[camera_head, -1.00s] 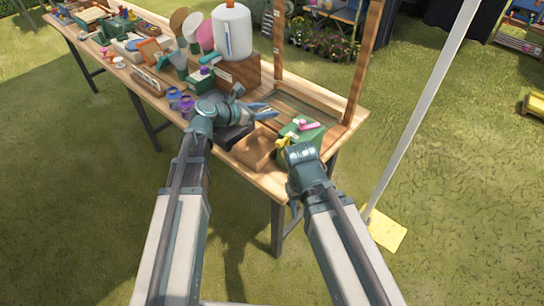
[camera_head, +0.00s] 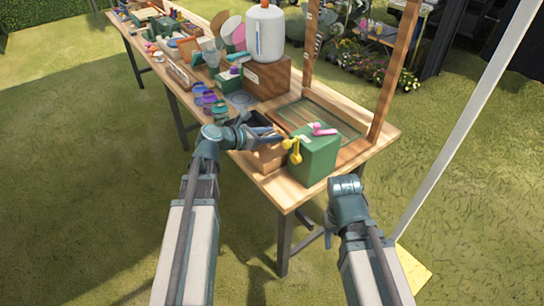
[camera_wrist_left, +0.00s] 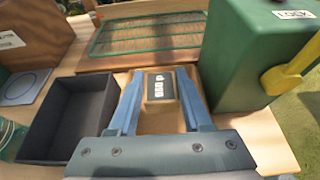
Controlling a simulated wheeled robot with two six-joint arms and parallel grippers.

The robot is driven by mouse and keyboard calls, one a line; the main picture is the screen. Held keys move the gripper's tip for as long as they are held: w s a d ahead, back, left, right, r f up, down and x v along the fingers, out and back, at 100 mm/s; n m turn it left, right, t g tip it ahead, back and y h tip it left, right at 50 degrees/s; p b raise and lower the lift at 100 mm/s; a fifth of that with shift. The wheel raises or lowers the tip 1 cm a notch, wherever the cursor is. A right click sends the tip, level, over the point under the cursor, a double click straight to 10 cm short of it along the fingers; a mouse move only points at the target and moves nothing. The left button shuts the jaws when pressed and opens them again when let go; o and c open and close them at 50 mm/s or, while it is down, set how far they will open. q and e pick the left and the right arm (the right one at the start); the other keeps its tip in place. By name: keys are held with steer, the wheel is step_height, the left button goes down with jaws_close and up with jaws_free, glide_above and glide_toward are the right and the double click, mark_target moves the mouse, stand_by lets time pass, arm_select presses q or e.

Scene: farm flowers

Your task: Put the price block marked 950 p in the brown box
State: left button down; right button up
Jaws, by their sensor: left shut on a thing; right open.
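My left gripper (camera_head: 284,138) is over the brown box (camera_head: 270,157) near the table's front end. In the left wrist view its blue fingers (camera_wrist_left: 160,90) are shut on the price block (camera_wrist_left: 160,84), a small tan block with a dark label. The white marking is upside down and looks like 950 p. The brown box shows beneath and around the block there (camera_wrist_left: 207,88); I cannot tell whether the block touches it. The block is not clear in the head view. My right gripper (camera_head: 328,232) is open, off the table's front right edge.
A green box (camera_head: 318,160) with a yellow handle (camera_head: 294,152) and a pink object (camera_head: 324,130) stands right of the brown box. A black open box (camera_wrist_left: 66,112) is on its left. A framed green mesh (camera_wrist_left: 148,35) lies behind. A wooden post (camera_head: 396,70) rises at right.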

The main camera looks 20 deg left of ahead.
mark_target(271, 156)
arm_select(q)
steer(key=shift+f+b, duration=2.65)
steer(key=shift+f, duration=0.6)
steer(key=shift+r, duration=0.15)
steer(key=shift+c, duration=1.7)
jaws_free()
